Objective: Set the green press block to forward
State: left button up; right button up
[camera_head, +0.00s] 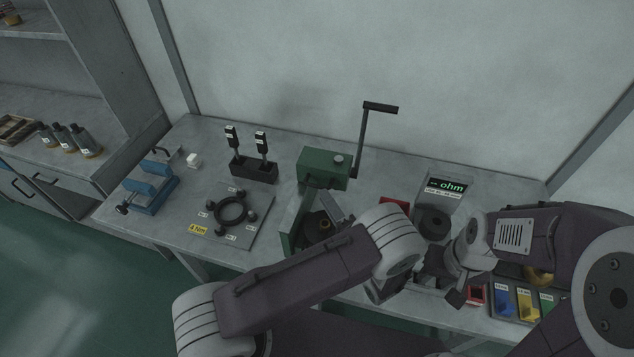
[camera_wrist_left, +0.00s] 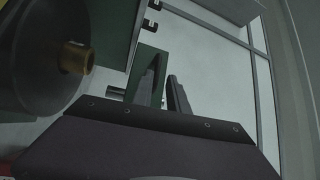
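The green press (camera_head: 323,168) stands mid-table, with a green head block, a round grey knob on it and a long crank handle (camera_head: 364,135) at its right. My left arm covers much of its lower part. My left gripper (camera_head: 333,207) is just below the head block, in front of the press. In the left wrist view its two dark fingers (camera_wrist_left: 166,92) stand apart with a narrow gap, near a green part (camera_wrist_left: 150,65) of the press; contact is unclear. My right gripper (camera_head: 448,288) is right of the press; its opening is unclear.
A grey plate with a black ring (camera_head: 229,211), a blue vise (camera_head: 152,187) and a black tool stand (camera_head: 253,170) are left of the press. An ohm meter (camera_head: 443,191) stands right. Colored bins (camera_head: 524,303) are at the front right. A brass-tipped dark cylinder (camera_wrist_left: 76,57) is near my left gripper.

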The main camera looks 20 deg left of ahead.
aim_at(316, 185)
pick_arm(q)
jog(key=x, duration=0.4)
jog(key=f+p+x, duration=0.1)
jog(key=x, duration=0.1)
jog(key=shift+a, duration=0.2)
jog(key=shift+s+d+r, duration=0.15)
jog(key=shift+d+r, duration=0.1)
jog(key=shift+a+f, duration=0.15)
grip_shut()
dwell(0.6)
